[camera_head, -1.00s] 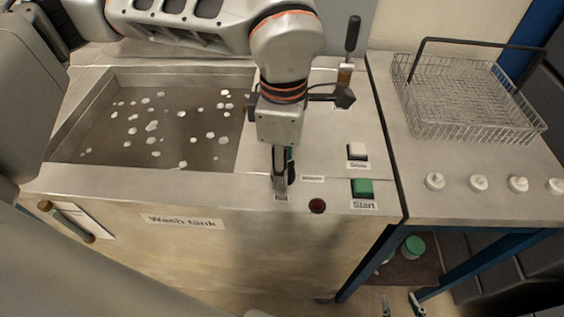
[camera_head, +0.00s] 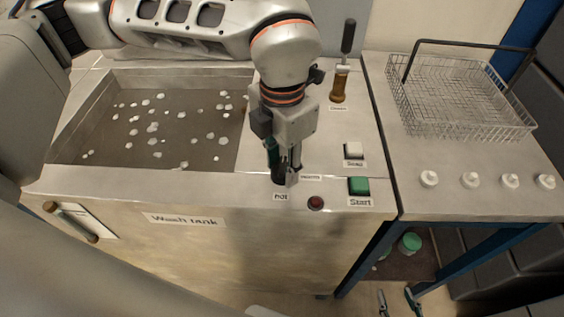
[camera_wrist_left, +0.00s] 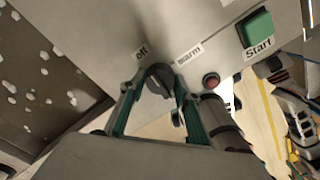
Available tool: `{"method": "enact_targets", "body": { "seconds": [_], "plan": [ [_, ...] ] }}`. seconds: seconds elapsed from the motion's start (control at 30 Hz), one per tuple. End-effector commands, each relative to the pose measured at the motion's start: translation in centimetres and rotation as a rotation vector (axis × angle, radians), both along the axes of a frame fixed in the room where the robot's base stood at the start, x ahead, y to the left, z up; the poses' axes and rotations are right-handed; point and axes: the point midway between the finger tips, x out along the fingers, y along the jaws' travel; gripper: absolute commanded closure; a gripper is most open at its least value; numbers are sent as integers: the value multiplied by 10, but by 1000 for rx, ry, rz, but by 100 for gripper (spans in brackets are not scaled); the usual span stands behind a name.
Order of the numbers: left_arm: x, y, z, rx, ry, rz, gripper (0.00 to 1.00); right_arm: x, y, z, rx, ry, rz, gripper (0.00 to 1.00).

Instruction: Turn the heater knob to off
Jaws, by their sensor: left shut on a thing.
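The dark heater knob (camera_head: 279,178) is on the front edge of the wash tank's top, mostly hidden by my left gripper in the head view. A "HOT" label (camera_head: 280,197) is in front of it and a small label (camera_head: 311,178) is to its right. In the left wrist view the knob (camera_wrist_left: 158,80) is between the fingers, with the "off" label (camera_wrist_left: 141,54) and "warm" label (camera_wrist_left: 188,54) beyond it. My left gripper (camera_head: 284,176) points down and is shut on the knob. My right gripper (camera_head: 397,294) is low at the bottom, fingers apart and empty.
A red round light (camera_head: 316,203) and the green Start button (camera_head: 359,186) are close to the right of the knob. A white button (camera_head: 354,150) is behind. The tank basin (camera_head: 90,95) lies to the left. A wire basket (camera_head: 455,95) stands on the right table.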

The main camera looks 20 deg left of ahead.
Motion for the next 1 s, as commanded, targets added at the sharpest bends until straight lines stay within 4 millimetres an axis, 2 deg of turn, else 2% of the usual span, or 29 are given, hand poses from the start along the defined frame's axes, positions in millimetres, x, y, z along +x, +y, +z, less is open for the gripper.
{"method": "enact_targets", "body": {
  "seconds": [0.3, 0.73, 0.77, 0.8, 1.0],
  "plan": [
    [0, 0, 0, 0, 0, 78, 90, 1, 1, 2, 2, -4, 0, 60],
    [0, 0, -1, 1, 1, 87, 90, 6, 1, 6, 3, -14, 0, 60],
    [0, 0, -1, 1, 1, 87, 63, 6, 1, 6, 2, -15, 0, 60],
    [0, 0, -1, 1, 1, 87, 53, 7, 1, 7, 2, -15, 0, 60],
    [0, 0, 0, 1, 1, 86, 51, 7, 0, 7, 2, -16, 0, 60]
  ]
}}
